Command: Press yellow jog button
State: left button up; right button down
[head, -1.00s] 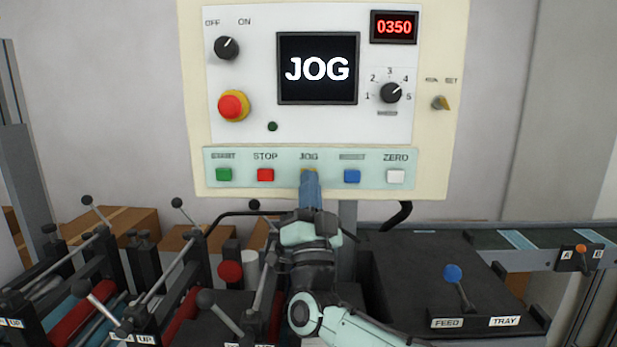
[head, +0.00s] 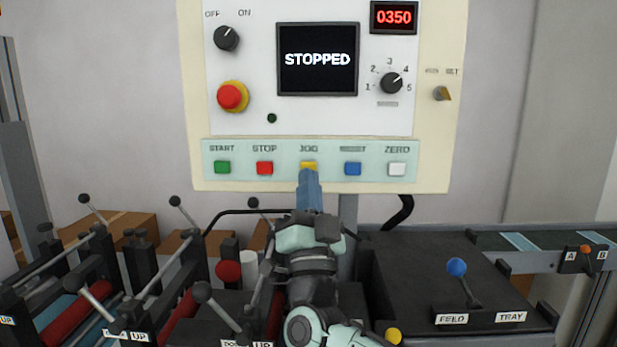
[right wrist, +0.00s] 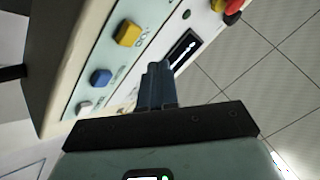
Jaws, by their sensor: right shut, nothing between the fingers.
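The yellow jog button (head: 308,166) sits in the middle of the button row on the control panel (head: 190,120), under the JOG label. It also shows in the right wrist view (right wrist: 127,33), uncovered. The screen (head: 317,59) reads STOPPED. My right gripper (head: 308,174) is shut and empty, its blue fingers pointing up just below the yellow button. In the right wrist view the shut fingers (right wrist: 156,68) appear apart from the button. My left gripper is not in view.
A red stop button (head: 265,168) and a blue button (head: 352,168) flank the yellow one. A red emergency knob (head: 230,96) is higher up. Rollers and levers stand at the lower left. A blue-knobbed lever (head: 457,268) stands at the lower right.

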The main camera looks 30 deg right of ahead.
jog(key=shift+s+a+b, duration=0.3)
jog(key=shift+s, duration=0.2)
jog(key=shift+s+a+b, duration=0.25)
jog(key=shift+s+a, duration=0.05)
jog(key=shift+s, duration=0.2)
